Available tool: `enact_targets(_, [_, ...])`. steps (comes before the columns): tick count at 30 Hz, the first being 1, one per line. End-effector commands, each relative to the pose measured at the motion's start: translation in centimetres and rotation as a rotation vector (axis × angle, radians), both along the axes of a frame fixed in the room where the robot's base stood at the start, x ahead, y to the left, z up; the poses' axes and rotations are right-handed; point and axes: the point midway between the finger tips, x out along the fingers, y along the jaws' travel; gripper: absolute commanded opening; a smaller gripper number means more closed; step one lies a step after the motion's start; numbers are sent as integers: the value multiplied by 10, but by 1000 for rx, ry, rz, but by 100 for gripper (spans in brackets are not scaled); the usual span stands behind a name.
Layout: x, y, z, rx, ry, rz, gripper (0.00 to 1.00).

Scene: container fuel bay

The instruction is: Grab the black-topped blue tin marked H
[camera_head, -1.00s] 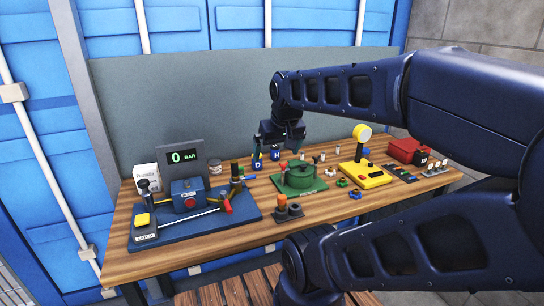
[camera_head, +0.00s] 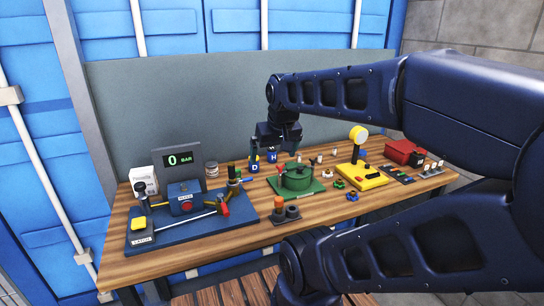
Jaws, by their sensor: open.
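The blue tin marked H (camera_head: 273,157) stands upright at the back of the wooden bench. Its top is partly hidden by my gripper and hard to make out. A second blue tin, marked D (camera_head: 255,168), stands just left of it and a little nearer the front. My gripper (camera_head: 275,147) points down over the two tins, with its fingers spread and nothing seen between them. The fingers appear above or just behind the tins' tops. I cannot tell the exact gap or any contact.
A green round fixture (camera_head: 299,178) stands to the front right of the tins. The blue pump board (camera_head: 180,235) with levers is to the left. A yellow device (camera_head: 362,180) and a red box (camera_head: 402,150) stand to the right. A grey panel (camera_head: 200,110) rises behind the bench.

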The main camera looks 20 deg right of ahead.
Motion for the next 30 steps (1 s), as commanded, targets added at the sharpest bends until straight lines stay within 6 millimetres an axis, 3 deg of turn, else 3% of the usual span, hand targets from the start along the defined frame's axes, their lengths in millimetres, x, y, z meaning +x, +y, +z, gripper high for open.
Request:
enact_targets(1, [0,0,0,0,0,0,96])
enact_targets(5, [0,0,0,0,0,0,72])
enact_targets(13, [1,0,0,0,0,-1,72])
enact_targets(17, [11,-2,3,1,3,-18,72])
enact_targets(20, [29,-7,7,4,8,-50,72])
enact_targets(30, [120,-32,15,10,22,-206,72])
